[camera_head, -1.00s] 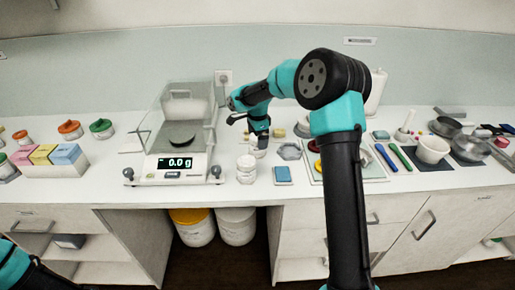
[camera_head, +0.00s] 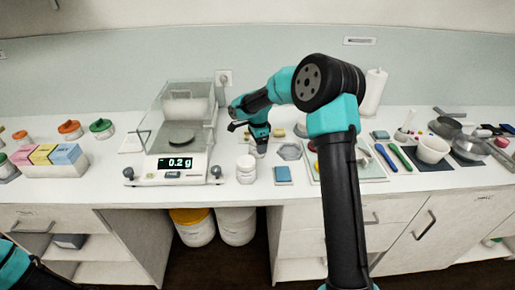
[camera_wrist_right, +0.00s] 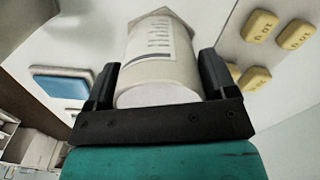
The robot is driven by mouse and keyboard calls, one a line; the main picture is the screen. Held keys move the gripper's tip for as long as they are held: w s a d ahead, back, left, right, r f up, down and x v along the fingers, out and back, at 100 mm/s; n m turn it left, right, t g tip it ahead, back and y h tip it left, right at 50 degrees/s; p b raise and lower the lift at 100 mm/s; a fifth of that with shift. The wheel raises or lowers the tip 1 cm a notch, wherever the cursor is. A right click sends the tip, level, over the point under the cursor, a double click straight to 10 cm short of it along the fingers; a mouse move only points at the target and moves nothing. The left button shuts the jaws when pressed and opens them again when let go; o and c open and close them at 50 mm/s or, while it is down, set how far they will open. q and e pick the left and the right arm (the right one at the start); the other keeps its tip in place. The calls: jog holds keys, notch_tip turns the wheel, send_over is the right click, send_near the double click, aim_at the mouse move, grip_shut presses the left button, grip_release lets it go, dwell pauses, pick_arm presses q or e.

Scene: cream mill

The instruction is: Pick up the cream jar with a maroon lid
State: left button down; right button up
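No maroon-lidded cream jar can be made out clearly in either view. My right gripper (camera_head: 258,146) is low over the counter, just right of the balance. In the right wrist view, a white labelled jar (camera_wrist_right: 160,60) is between the fingers of my right gripper (camera_wrist_right: 160,80), with its pale round end towards the camera. The fingers are close to its sides, but whether they press on it is unclear.
A glass-sided balance (camera_head: 172,165) reads 0.2 g. A blue pad (camera_head: 282,174) and a grey hexagonal dish (camera_head: 290,151) lie to the right. Yellow blocks (camera_wrist_right: 295,34) are near the gripper. Orange- and green-lidded jars (camera_head: 102,128) stand at the left.

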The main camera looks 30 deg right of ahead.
jog(key=c, duration=0.5)
jog(key=shift+r, duration=0.1)
notch_tip(320, 180, up, 10)
jog(key=shift+f, duration=0.1)
dwell(0.3)
jog(key=shift+d, duration=0.1)
dwell(0.4)
jog(key=s+d+r+m, duration=0.2)
jog(key=s+d+r, duration=0.1)
jog(key=d, duration=0.4)
jog(key=s+d+r+m, duration=0.3)
jog(key=s+d+r, duration=0.1)
jog(key=d, duration=0.3)
jog(key=s+d+r+m, duration=0.2)
jog(key=s+d+r, duration=0.2)
jog(key=d, duration=0.3)
jog(key=shift+s+d+r+m, duration=0.1)
jog(key=shift+d+r+m, duration=0.2)
jog(key=shift+d+r, duration=0.1)
jog(key=shift+a, duration=0.15)
